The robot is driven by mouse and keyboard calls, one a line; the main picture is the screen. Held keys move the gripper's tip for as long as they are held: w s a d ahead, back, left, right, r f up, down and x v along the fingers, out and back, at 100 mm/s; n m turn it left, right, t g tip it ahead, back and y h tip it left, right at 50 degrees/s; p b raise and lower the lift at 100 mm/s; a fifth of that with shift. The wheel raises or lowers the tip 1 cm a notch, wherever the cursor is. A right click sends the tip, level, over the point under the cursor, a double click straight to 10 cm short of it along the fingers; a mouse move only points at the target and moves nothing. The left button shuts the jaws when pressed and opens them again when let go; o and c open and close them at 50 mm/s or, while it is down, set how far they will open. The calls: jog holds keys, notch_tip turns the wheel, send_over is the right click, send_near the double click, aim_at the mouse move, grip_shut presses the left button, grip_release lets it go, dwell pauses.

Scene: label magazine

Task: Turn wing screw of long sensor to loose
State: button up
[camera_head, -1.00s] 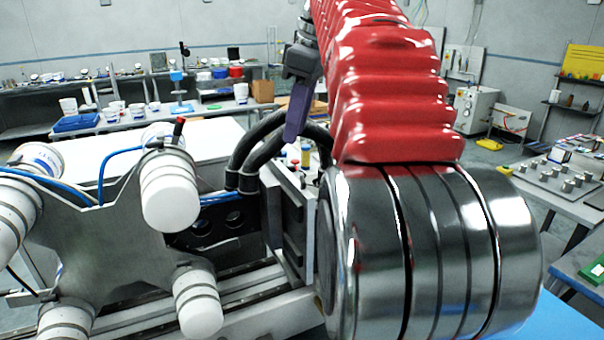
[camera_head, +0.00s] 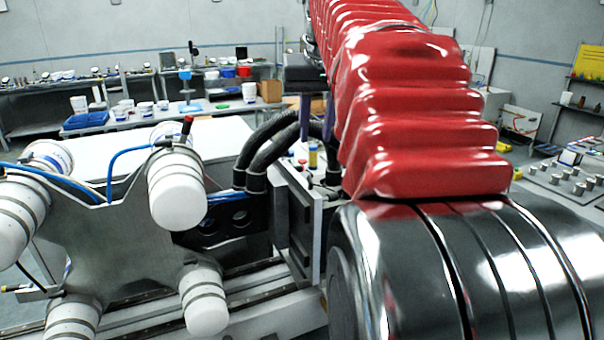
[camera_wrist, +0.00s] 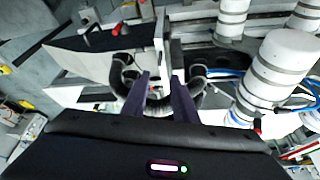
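My gripper (camera_head: 316,128) points down in the head view, its two purple fingers apart, above the black hoses and a grey upright plate (camera_head: 301,225). In the wrist view my gripper (camera_wrist: 161,88) is open, and its fingertips straddle a small pale and reddish area beyond them. No object is clearly held between the fingers. I cannot make out the long sensor or its wing screw for sure. Small yellow and red parts (camera_head: 312,157) show below the fingers in the head view, partly hidden by the plate and hoses.
Thick black hoses (camera_head: 262,150) curve close below my gripper. A rail (camera_head: 240,290) runs below. A white flat surface (camera_head: 120,150) lies behind.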

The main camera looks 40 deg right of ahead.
aim_at(310, 179)
jog(key=x, duration=1.3)
jog(key=shift+w+f, duration=0.1)
jog(key=shift+f, duration=0.3)
jog(key=shift+c, duration=0.6)
grip_shut()
